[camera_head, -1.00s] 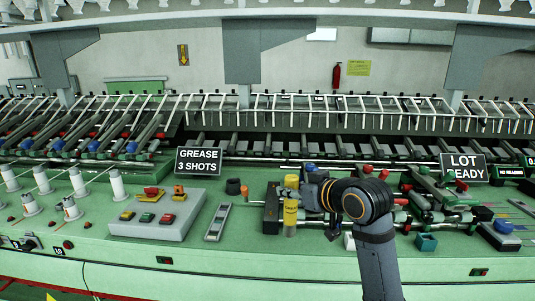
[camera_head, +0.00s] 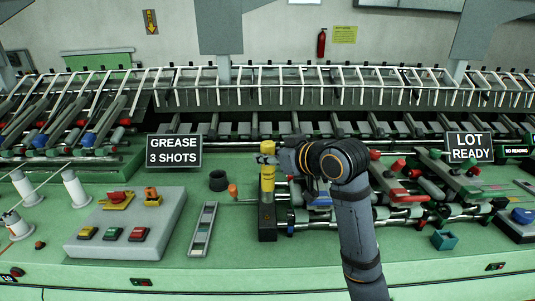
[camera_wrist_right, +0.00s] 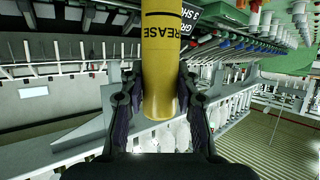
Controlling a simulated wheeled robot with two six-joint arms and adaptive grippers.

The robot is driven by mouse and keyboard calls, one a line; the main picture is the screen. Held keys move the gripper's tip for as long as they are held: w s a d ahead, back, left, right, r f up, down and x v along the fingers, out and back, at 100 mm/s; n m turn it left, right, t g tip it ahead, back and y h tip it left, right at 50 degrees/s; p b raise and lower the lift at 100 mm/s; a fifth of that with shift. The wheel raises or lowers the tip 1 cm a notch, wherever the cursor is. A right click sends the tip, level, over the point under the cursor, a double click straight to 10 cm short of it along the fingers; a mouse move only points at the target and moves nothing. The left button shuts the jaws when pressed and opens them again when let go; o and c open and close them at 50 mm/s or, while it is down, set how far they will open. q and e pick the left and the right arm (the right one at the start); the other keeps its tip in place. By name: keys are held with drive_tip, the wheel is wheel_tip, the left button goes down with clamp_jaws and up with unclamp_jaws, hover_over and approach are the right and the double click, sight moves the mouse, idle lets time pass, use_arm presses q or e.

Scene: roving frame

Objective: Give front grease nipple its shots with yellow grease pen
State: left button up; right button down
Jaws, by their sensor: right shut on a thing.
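The yellow grease pen (camera_head: 267,193) is held upright in the head view, over or in front of a dark block (camera_head: 267,232) on the green bench. I cannot tell whether its lower end touches anything. My right gripper (camera_head: 268,160) is shut on the pen near its top. In the right wrist view the pen (camera_wrist_right: 160,75) lies between the two fingers and bears the word GREASE. I cannot pick out the front grease nipple for certain; the pen and my arm cover part of that area. My left gripper is not in view.
A GREASE 3 SHOTS sign (camera_head: 174,152) stands behind left. A dark cup (camera_head: 218,181) and an orange-tipped part (camera_head: 233,190) are left of the pen. A button box (camera_head: 125,223) is farther left, a teal box (camera_head: 444,240) right. Rods and clamps crowd the right.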

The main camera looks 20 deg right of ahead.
sight(273, 182)
drive_tip(key=f+b, duration=0.1)
drive_tip(key=f, duration=0.1)
drive_tip(key=w+f+b, duration=0.1)
drive_tip(key=f, duration=0.1)
drive_tip(key=shift+w+d+f, duration=0.1)
drive_tip(key=shift+w+f, duration=0.05)
drive_tip(key=shift+f, duration=0.15)
drive_tip(key=shift+f+b, duration=0.3)
drive_tip(key=shift+f, duration=0.6)
use_arm(q)
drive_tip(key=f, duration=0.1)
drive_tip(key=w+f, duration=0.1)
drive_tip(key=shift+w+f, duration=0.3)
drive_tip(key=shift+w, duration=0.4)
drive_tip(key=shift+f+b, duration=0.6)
drive_tip(key=shift+b, duration=0.15)
use_arm(e)
drive_tip(key=shift+f, duration=1.05)
use_arm(q)
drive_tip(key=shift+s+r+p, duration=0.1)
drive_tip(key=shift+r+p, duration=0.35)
drive_tip(key=shift+p, duration=0.05)
use_arm(e)
drive_tip(key=shift+r, duration=0.4)
